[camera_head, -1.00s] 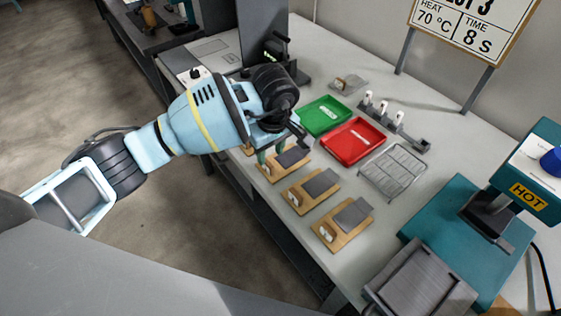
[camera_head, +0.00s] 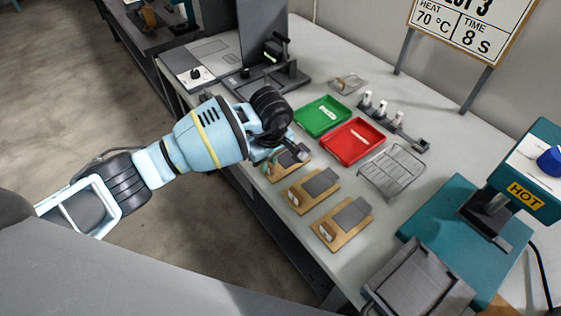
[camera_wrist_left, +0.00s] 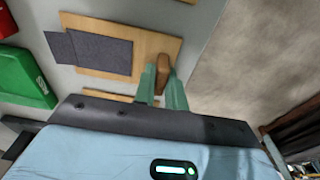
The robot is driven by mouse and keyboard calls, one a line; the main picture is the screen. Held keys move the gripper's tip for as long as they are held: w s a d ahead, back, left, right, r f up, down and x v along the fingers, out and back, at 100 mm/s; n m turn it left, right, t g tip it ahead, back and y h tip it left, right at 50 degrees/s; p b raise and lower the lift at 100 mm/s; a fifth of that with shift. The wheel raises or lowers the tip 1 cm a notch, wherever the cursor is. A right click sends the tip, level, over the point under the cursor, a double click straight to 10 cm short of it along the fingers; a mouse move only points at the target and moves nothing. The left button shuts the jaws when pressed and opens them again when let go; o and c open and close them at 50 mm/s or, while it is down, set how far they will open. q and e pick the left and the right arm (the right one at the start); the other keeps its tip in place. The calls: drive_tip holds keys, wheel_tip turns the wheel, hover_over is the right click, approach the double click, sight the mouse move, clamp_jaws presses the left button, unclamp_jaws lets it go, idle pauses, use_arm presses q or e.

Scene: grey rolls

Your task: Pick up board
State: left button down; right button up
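Several wooden boards with grey pads lie in a row on the light bench; the middle board (camera_head: 299,199) and the nearest board (camera_head: 330,238) show clearly. The farther board (camera_head: 303,158) is partly hidden by my left gripper (camera_head: 273,164), which is down at its near end. In the left wrist view this board (camera_wrist_left: 155,47) has a brown upright block (camera_wrist_left: 162,72) at one end. The green fingers of my left gripper (camera_wrist_left: 162,92) stand on either side of that block; whether they press on it I cannot tell. My right gripper is not in view.
A green tray (camera_head: 322,114), a red tray (camera_head: 352,141) and a wire rack (camera_head: 393,169) lie behind the boards. A teal press marked HOT (camera_head: 525,170) stands at the right. The bench's front edge runs close to the boards.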

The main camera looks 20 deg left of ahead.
use_arm(q)
drive_tip(key=shift+r, duration=0.1)
wheel_tip(320, 180, up, 10)
drive_tip(key=shift+f, duration=0.1)
idle(0.6)
